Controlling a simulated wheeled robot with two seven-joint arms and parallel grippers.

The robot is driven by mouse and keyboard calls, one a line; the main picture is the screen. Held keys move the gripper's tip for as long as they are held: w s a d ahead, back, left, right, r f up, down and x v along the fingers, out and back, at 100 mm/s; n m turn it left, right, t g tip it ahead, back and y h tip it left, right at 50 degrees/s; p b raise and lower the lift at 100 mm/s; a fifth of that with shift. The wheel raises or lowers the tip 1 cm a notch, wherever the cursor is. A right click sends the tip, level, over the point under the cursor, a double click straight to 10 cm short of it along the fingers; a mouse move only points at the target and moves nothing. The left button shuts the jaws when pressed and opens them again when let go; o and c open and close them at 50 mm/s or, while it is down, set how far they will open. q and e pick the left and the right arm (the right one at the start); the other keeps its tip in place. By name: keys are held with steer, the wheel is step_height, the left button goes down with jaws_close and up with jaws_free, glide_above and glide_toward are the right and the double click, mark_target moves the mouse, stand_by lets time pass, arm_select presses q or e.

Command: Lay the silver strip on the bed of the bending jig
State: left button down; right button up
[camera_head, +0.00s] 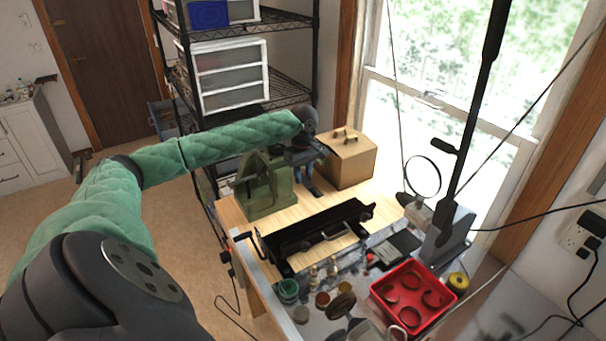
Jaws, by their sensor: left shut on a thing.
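The bending jig (318,234) is a long black device on the wooden bench, with a crank handle at its left end. My left gripper (307,186) is beyond the jig, low over the bench between the green machine and the cardboard box. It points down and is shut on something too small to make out. I cannot pick out the silver strip for sure; the gripper and its wrist may hide it. My right gripper is not in view.
A green machine (263,193) stands left of the gripper and a cardboard box (350,162) right of it. Bare wood (375,196) shows behind the jig.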

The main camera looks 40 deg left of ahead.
arm_select(q)
steer(key=shift+s+r, duration=0.1)
steer(key=shift+s, duration=0.05)
steer(key=shift+w+d+f, duration=0.2)
steer(key=shift+f, duration=0.05)
steer(key=shift+s+f, duration=0.2)
steer(key=shift+f, duration=0.15)
steer(key=shift+d+f, duration=0.2)
steer(key=shift+f, duration=0.35)
step_height(320, 180, down, 8)
steer(key=d, duration=0.2)
steer(key=shift+s+d, duration=0.15)
steer(key=shift+s, duration=0.15)
stand_by(0.9)
stand_by(0.4)
steer(key=shift+f, duration=0.35)
stand_by(0.6)
steer(key=c, duration=1.1)
jaws_free()
